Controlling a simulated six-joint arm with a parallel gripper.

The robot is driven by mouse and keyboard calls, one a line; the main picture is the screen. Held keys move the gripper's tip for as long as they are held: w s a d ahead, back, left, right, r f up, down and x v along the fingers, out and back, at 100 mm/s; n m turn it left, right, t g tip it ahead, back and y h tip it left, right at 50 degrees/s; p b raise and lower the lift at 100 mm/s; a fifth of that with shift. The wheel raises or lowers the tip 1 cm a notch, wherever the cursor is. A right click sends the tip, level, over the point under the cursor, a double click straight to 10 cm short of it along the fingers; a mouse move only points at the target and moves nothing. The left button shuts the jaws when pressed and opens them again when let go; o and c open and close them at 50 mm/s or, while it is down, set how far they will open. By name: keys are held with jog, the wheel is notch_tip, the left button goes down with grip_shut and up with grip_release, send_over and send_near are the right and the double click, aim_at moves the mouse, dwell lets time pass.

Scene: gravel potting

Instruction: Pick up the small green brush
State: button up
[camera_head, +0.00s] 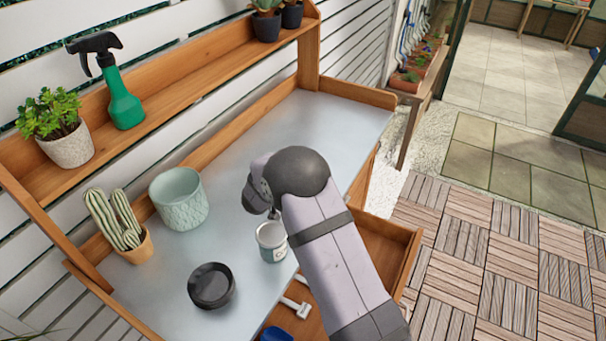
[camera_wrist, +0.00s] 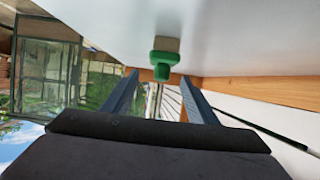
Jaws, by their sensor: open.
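The small green brush (camera_wrist: 164,62) shows in the wrist view, with a green body and a pale tan block at its upper end. It lies at the grey worktop's edge there, ahead of my fingertips. My gripper (camera_wrist: 158,78) is open, with its two fingers apart on either side of the brush's line and nothing held between them. I cannot tell how far the brush is from the fingers. In the head view I cannot make out the brush, and my arm hides part of the worktop (camera_head: 320,118); my fingers are not clearly visible there.
A white and grey mug (camera_head: 271,246) stands close to my arm. A black round dish (camera_head: 211,286), a pale green pot (camera_head: 179,200) and a potted cactus (camera_head: 117,222) stand at left. An open wooden drawer (camera_head: 398,236) is at right. The worktop's back right is clear.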

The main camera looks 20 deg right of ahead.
jog(key=shift+f, duration=0.8)
jog(key=shift+p+x, duration=0.65)
jog(key=shift+x, duration=1.85)
jog(key=shift+c, duration=0.7)
jog(key=c, duration=1)
